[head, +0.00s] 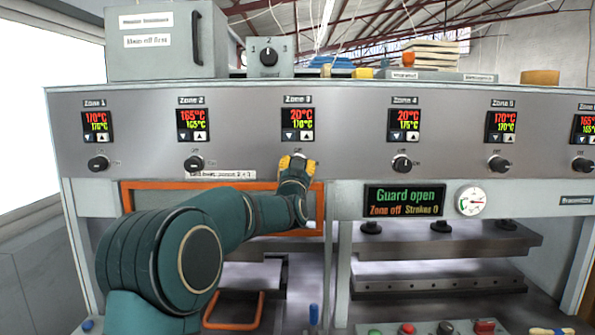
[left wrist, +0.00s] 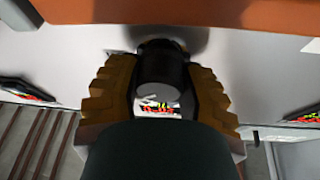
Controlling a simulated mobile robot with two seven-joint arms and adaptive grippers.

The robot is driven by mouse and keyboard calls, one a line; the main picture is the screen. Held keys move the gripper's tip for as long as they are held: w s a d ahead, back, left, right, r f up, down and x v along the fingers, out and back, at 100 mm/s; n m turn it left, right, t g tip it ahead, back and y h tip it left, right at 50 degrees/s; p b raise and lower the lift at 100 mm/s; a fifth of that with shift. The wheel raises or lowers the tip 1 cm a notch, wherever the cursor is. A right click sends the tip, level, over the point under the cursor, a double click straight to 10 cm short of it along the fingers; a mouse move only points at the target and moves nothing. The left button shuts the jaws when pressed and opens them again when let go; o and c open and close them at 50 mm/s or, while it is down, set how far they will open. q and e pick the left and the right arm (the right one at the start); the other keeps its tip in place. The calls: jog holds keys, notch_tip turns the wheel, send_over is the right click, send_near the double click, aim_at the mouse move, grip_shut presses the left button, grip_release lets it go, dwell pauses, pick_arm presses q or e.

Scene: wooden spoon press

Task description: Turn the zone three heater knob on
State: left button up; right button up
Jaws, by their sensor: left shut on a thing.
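The zone 3 display (head: 298,124) on the grey panel reads 20°C in red above 170°C in green. Its heater knob is directly below and is hidden in the head view by my left gripper (head: 295,162). In the left wrist view the dark round knob (left wrist: 162,65) sits between the yellow-brown jaws of my left gripper (left wrist: 162,88), which is shut on it. The knob's pointer direction cannot be made out. My right gripper is not in view.
The zone 4 knob (head: 402,163) is to the right and the zone 2 knob (head: 194,163) to the left. An orange guard frame (head: 150,185) is just below the panel. A status screen (head: 404,200) reads "Guard open", "Zone off" and "Strokes 0".

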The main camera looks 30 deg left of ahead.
pick_arm(q)
jog(key=m+h, duration=0.1)
jog(key=m, duration=0.1)
jog(key=m+b, duration=0.1)
jog(key=m, duration=0.1)
jog(key=shift+r+m+h, duration=0.1)
jog(key=shift+m+h, duration=0.3)
jog(key=shift+m+h+b, duration=0.3)
jog(key=shift+m+h, duration=0.7)
jog(key=shift+m, duration=1.1)
jog(key=o, duration=0.9)
jog(key=shift+o, duration=0.2)
jog(key=v, duration=1.2)
